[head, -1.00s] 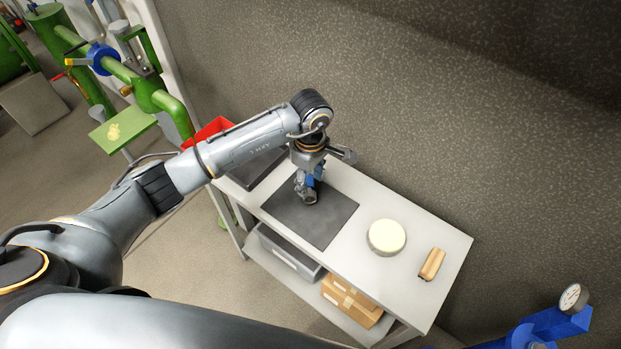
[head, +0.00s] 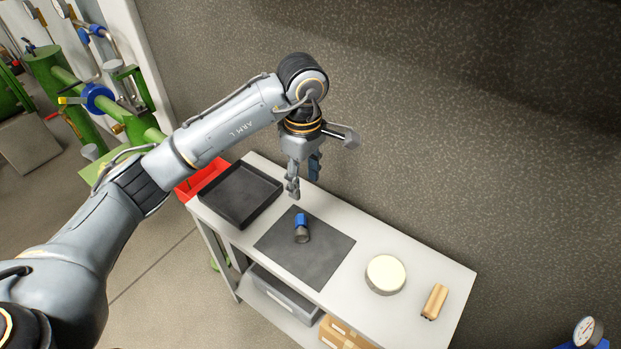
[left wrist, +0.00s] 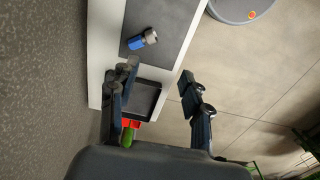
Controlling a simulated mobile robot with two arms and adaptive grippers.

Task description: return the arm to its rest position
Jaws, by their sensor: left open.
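My left gripper (head: 304,182) is open and empty, raised above the back of the table near the dark mat. In the left wrist view its two fingers (left wrist: 160,90) stand wide apart with nothing between them. A small blue and grey cylindrical part (head: 302,228) lies on the dark mat (head: 325,262), apart from the gripper. The part also shows in the left wrist view (left wrist: 141,40). My right gripper is in neither view.
The grey-white table (head: 408,303) also bears a black tray (head: 240,194), a round cream-topped object (head: 385,274) and a wooden brush-like block (head: 434,301). A red bin (head: 189,189) is at the left end. A grey bin (head: 283,292) and cardboard box (head: 345,336) sit below. Green pipework (head: 75,85) stands left.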

